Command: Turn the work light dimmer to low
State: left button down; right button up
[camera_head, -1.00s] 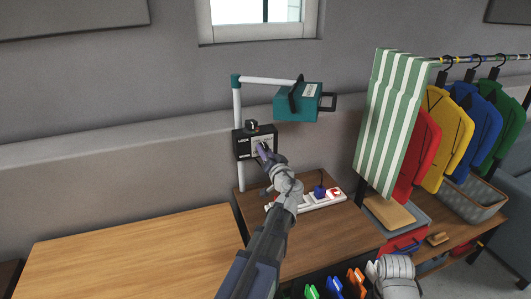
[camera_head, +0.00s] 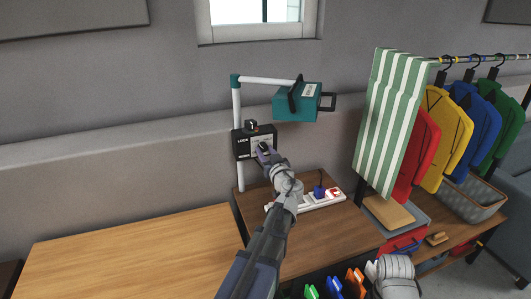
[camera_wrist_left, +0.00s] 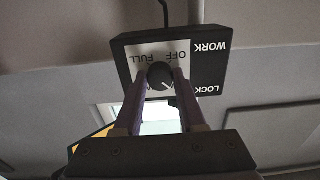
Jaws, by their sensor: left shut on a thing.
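The work light (camera_head: 297,101) is a teal lamp on a white pole against the wall. Its black control box (camera_head: 240,146) is on the pole, with "LOCK" lettering and a pale dial plate. In the left wrist view the box (camera_wrist_left: 212,65) appears inverted, with "WORK", "LOCK", "OFF" and "FULL" readable. The round dark dimmer knob (camera_wrist_left: 160,75) has a pale mark towards the lower right in that view. My left gripper (camera_head: 263,148) is at the dial, its two purple fingers (camera_wrist_left: 161,82) shut on the knob's sides. The lower dial lettering is partly hidden.
A white power strip (camera_head: 322,202) lies on the brown table below. A striped green cloth (camera_head: 393,115) and coloured garments hang at right. The wooden tabletop (camera_head: 130,255) at left is clear.

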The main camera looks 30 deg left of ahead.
dwell(0.4)
pick_arm(q)
jog(key=shift+c, duration=2.4)
grip_release()
jog(key=v, duration=0.8)
jog(key=shift+f, duration=0.1)
jog(key=s+d+f+m+g+h+p, duration=0.1)
jog(key=s+d+f+m+g+h, duration=0.3)
jog(key=d+f, duration=0.35)
jog(key=s+d+f+m+g+h+p, duration=0.1)
jog(key=s+d+f+m+g+h, duration=0.15)
jog(key=s+d+f, duration=0.45)
jog(key=s+d+f+m+g+h, duration=0.2)
jog(key=s+d, duration=0.3)
jog(key=d, duration=0.3)
jog(key=s+d+f+m+g+h+p, duration=0.1)
jog(key=s+d+f+m+g+h, duration=0.1)
jog(key=d, duration=0.5)
jog(key=s+m+g+h, duration=0.1)
jog(key=s+m+h, duration=0.1)
jog(key=s+m, duration=0.1)
jog(key=shift+s+d, duration=0.3)
jog(key=shift+d, duration=0.1)
